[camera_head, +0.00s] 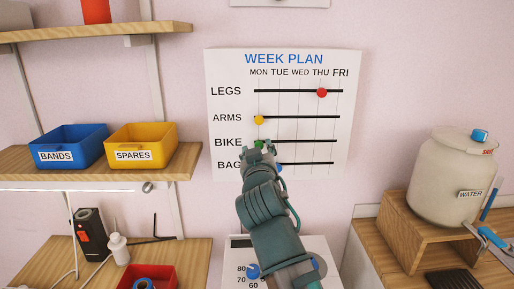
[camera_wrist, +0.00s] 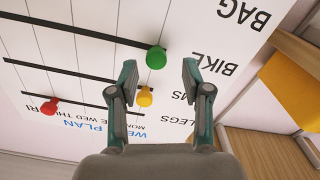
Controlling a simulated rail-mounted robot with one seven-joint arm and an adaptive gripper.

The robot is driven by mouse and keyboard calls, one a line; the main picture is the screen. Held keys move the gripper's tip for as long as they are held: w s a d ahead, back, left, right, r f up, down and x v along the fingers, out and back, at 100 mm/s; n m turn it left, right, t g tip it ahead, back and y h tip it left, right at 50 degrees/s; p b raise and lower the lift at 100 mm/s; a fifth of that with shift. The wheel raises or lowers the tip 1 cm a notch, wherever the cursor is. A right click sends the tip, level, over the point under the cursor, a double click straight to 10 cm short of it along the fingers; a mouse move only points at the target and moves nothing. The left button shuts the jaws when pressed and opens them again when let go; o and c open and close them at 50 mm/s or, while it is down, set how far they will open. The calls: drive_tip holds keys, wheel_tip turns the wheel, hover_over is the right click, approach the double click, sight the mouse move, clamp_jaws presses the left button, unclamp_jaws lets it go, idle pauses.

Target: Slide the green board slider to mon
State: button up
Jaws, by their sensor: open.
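The white week plan board (camera_head: 230,60) hangs on the wall with several day columns and labelled black tracks. The green slider (camera_head: 259,144) is on the BIKE track, under the MON column near the label end, partly hidden by my gripper (camera_head: 257,152). In the wrist view, where the board appears upside down, the green slider (camera_wrist: 156,57) lies just beyond the fingertips of my gripper (camera_wrist: 160,74). My gripper is open, with one finger on each side of the slider's line. No finger visibly touches it.
A yellow slider (camera_head: 259,120) sits under MON on the ARMS track, close above. A red slider (camera_head: 321,92) is at THU on LEGS. A blue slider (camera_head: 279,168) on BAG is partly hidden by my arm. Shelf bins (camera_head: 140,158) stand left.

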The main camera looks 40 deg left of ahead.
drive_tip(key=v, duration=0.9)
drive_tip(key=shift+s+d, duration=0.2)
drive_tip(key=shift+s, duration=0.15)
